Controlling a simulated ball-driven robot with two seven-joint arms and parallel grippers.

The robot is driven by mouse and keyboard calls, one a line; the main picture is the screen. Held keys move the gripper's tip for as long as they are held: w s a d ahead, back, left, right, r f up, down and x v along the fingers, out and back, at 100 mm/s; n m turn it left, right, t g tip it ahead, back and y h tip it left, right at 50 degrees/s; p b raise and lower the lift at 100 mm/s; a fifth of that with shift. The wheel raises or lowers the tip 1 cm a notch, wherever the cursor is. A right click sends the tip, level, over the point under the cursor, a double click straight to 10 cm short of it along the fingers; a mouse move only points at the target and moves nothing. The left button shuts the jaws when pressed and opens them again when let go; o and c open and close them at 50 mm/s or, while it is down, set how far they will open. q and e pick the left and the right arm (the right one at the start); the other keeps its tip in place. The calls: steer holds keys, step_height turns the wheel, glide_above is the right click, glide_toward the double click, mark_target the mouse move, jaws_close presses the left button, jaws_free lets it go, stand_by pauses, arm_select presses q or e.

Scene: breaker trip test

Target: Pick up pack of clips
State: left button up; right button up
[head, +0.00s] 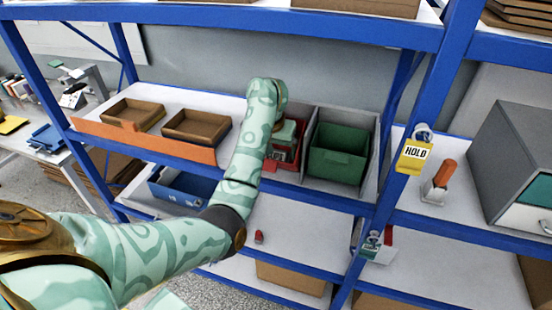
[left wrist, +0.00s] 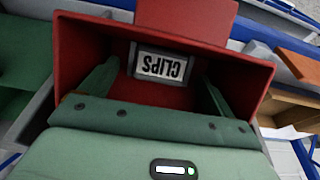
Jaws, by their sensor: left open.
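A pack with a grey edge and an upside-down white CLIPS label (left wrist: 161,66) lies inside a red bin (left wrist: 85,42) in the left wrist view. My left gripper (left wrist: 160,78) reaches into this bin with its two green fingers spread apart, one on each side of the pack. I see no clear contact between the fingers and the pack. In the head view the red bin (head: 291,160) is on the middle shelf, partly hidden by my left gripper (head: 284,135) and forearm. My right gripper is not in view.
A green bin (head: 337,152) stands right of the red one, in a grey divider. Two brown trays (head: 197,126) sit to the left. A blue shelf post (head: 428,110) with a yellow HOLD tag (head: 413,156) rises at right. The upper shelf's blue edge (head: 220,15) is overhead.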

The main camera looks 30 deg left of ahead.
arm_select(q)
steer(key=shift+w+f, duration=0.15)
steer(key=shift+f, duration=0.4)
steer(key=shift+c, duration=0.3)
steer(key=c, duration=1)
steer(key=shift+r, duration=0.1)
